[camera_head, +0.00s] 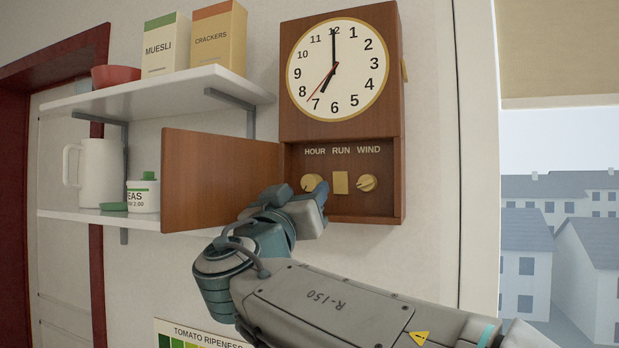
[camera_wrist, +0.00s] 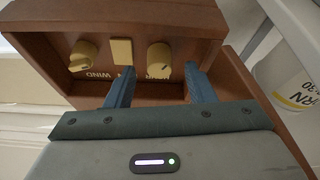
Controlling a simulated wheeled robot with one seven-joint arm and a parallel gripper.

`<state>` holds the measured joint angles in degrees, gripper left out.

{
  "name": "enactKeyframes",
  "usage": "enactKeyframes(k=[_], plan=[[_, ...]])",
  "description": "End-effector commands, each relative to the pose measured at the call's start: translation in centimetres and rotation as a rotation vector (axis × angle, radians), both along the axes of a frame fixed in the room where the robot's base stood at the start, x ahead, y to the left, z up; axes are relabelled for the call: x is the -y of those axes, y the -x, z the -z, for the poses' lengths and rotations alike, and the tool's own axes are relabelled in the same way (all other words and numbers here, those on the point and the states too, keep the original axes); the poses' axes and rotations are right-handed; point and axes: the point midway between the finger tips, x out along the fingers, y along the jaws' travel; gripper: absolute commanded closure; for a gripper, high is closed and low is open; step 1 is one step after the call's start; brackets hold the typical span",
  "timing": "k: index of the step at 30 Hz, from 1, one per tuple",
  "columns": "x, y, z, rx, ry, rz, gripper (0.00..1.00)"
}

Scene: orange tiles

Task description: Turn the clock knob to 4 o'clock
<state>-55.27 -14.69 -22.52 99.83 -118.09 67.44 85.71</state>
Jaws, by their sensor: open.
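The wooden wall clock (camera_head: 291,75) has its short hand at 7 and its long hand at 12, with a thin red hand near 7. Its lower compartment is open and holds the brass HOUR knob (camera_head: 311,182), a RUN switch (camera_head: 340,183) and a WIND knob (camera_head: 367,183). My gripper (camera_head: 300,196) is open in front of the HOUR knob and partly covers it. In the wrist view, the HOUR knob (camera_wrist: 158,56) lies between and just beyond the fingertips of my gripper (camera_wrist: 160,74). Contact is not visible.
The compartment's wooden door (camera_head: 215,180) hangs open to the left, close beside my gripper. White shelves (camera_head: 190,90) with boxes, a bowl, a jug (camera_head: 98,173) and a jar are further left. A window (camera_head: 560,190) is at the right.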

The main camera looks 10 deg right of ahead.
Motion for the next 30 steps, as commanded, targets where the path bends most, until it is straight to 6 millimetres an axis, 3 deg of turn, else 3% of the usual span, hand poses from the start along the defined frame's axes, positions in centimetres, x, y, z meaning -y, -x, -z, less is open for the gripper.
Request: enactKeyframes(k=[6, 15, 16, 21, 23, 30], plan=[[1.0, -1.4, -0.8, 0.001, 0.001, 0.002, 0.51], [1.2, -1.6, -0.7, 0.001, 0.0, 0.003, 0.51], [1.2, -1.6, -0.7, 0.001, 0.0, 0.003, 0.54], [1.2, -1.5, -0.7, 0.001, 0.0, 0.003, 0.96], [2.1, -1.5, -0.7, 0.001, -0.001, 0.004, 0.96], [1.4, -1.5, -0.6, -0.013, 0.018, 0.005, 0.95]])
